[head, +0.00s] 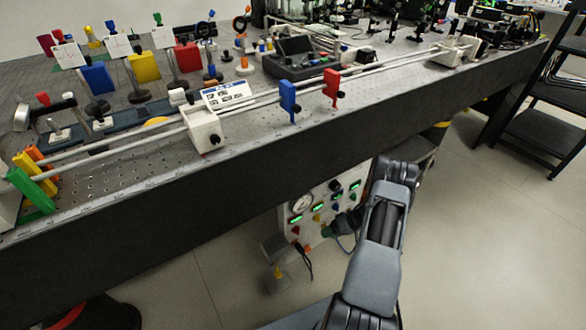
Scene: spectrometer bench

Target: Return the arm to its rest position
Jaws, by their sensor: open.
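My arm rises from the bottom edge of the head view, right of centre. It stands in front of the bench's front side, as dark grey and black links with a bend at the top. No held object shows.
The perforated optical bench (105,190) runs across the view, with long rails and a white carriage (203,128). A black shelf cart (548,135) stands at right. Floor (480,250) right of my arm is clear.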

